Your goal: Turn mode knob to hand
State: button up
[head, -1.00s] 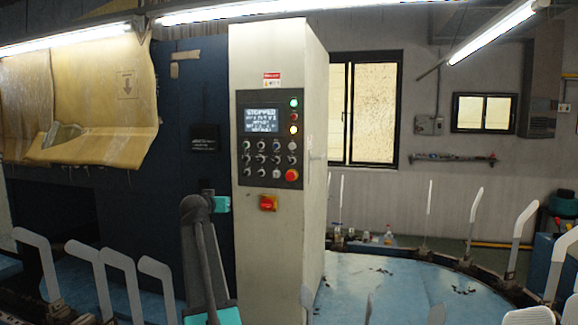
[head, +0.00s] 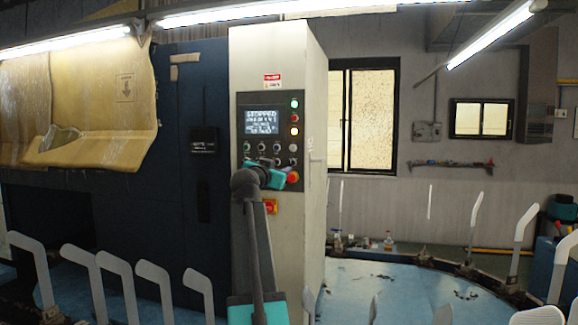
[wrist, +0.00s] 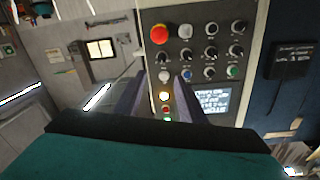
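The control panel (head: 241,140) is on the white cabinet's front. It carries rows of knobs and buttons, and its screen (head: 261,121) reads "STOPPED". In the wrist view the panel (wrist: 153,60) appears upside down, with black knobs (wrist: 211,53), a red mushroom button (wrist: 159,34) and a lit yellow lamp (wrist: 164,96). The knob labels are too small to read, so I cannot tell which is the mode knob. My gripper (wrist: 161,75) is open and empty, its two fingers apart in front of the panel. In the head view my teal wrist (head: 262,176) hides the lower knobs.
A red and yellow switch (head: 270,206) sits below the panel, partly behind my arm. Upright pale sock boards (head: 117,270) stand along the blue machine at the lower left, and more stand at the right (head: 475,217). A window (head: 370,120) is behind.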

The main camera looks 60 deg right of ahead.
aim_at(291, 163)
jog(key=p+x, duration=0.3)
jog(key=x, duration=0.8)
jog(key=shift+w+d+r, duration=0.1)
jog(key=shift+w+d, duration=0.1)
jog(key=shift+d, duration=0.1)
jog(key=shift+p+x, duration=0.45)
jog(key=shift+x, duration=0.55)
